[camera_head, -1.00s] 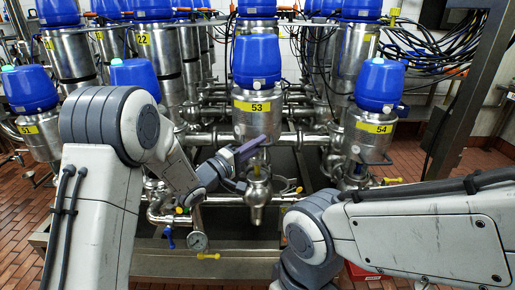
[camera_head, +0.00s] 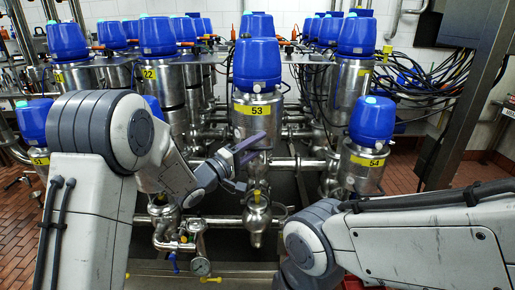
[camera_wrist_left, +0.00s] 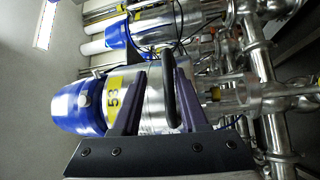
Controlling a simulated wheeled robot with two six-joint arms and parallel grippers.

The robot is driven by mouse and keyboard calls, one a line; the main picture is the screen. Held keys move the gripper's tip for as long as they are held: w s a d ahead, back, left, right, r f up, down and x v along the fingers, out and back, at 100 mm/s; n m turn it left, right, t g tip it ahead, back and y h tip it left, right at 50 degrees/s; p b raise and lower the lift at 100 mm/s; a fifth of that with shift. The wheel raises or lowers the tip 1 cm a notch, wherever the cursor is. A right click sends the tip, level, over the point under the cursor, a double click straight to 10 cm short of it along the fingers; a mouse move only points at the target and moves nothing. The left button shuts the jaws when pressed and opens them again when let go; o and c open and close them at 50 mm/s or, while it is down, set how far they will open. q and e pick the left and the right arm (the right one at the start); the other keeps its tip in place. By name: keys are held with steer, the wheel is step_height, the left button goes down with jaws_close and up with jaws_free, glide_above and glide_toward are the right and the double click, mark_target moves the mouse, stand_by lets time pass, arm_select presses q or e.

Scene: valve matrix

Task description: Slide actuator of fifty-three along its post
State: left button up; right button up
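Actuator 53 (camera_head: 257,65) has a blue head above a steel body with a yellow "53" label. It stands upright over its valve (camera_head: 257,215), with its post partly visible below. In the left wrist view the actuator (camera_wrist_left: 83,107) lies sideways. My left gripper (camera_head: 252,150) is at the lower front of the actuator's body. In the left wrist view its two purple fingers (camera_wrist_left: 152,70) are apart, with steel body and a black loop handle (camera_wrist_left: 170,90) between them; the handle lies close by the right-hand finger. Contact is hard to tell. My right gripper is out of frame.
Actuators 54 (camera_head: 372,120) and 51 (camera_head: 35,122) stand lower on either side. Actuator 22 (camera_head: 157,37) and more valves stand behind. Pipes and a gauge (camera_head: 200,267) lie below. A dark metal column (camera_head: 465,85) and hanging cables are at the right.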

arm_select(q)
steer(key=shift+f, duration=0.2)
steer(key=shift+s+a, duration=0.1)
steer(key=shift+s, duration=0.05)
steer(key=b+v, duration=0.1)
steer(key=v, duration=0.9)
steer(key=shift+b, duration=0.35)
steer(key=shift+a, duration=0.1)
